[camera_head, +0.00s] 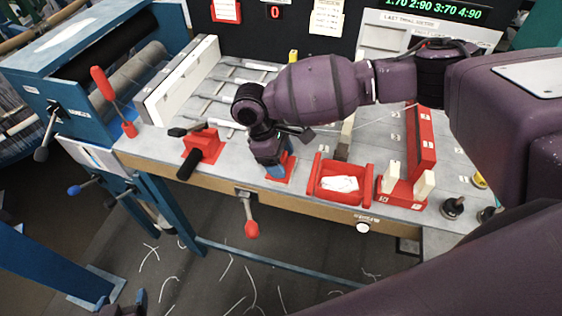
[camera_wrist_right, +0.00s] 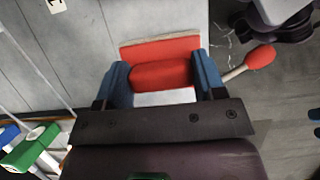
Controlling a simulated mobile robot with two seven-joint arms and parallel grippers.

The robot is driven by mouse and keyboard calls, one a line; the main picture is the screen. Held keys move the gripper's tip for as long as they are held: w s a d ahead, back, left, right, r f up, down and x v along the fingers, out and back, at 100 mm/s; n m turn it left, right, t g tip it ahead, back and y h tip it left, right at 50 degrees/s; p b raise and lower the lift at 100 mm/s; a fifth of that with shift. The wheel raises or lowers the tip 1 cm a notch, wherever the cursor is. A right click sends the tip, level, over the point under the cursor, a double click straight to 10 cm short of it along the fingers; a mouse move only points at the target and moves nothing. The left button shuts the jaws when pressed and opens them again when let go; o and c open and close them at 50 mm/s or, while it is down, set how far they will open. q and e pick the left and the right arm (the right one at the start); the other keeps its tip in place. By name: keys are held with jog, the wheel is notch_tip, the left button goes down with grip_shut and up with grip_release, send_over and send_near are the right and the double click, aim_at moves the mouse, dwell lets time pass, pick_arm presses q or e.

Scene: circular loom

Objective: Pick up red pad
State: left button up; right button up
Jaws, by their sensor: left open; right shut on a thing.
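My right gripper (camera_head: 272,165) reaches down to the front edge of the workbench. It also shows in the right wrist view (camera_wrist_right: 164,82), where its blue fingers are shut on a red pad (camera_wrist_right: 160,73). A flat red piece (camera_wrist_right: 160,47) with a pale edge lies just beyond the pad; I cannot tell whether they are apart. In the head view the pad is mostly hidden by the fingers, with some red showing beside them. My left gripper (camera_head: 124,302) is at the bottom edge of the head view, open, low and away from the bench, partly cut off.
A red tray (camera_head: 323,190) with white material stands right of the right gripper, beside a red holder (camera_head: 401,192) with pale blocks. A red clamp (camera_head: 203,146) with a black handle is to the left. A red-knobbed lever (camera_head: 251,228) hangs below the bench front.

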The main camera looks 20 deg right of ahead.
notch_tip(320, 180, up, 20)
jog(key=shift+p, duration=0.3)
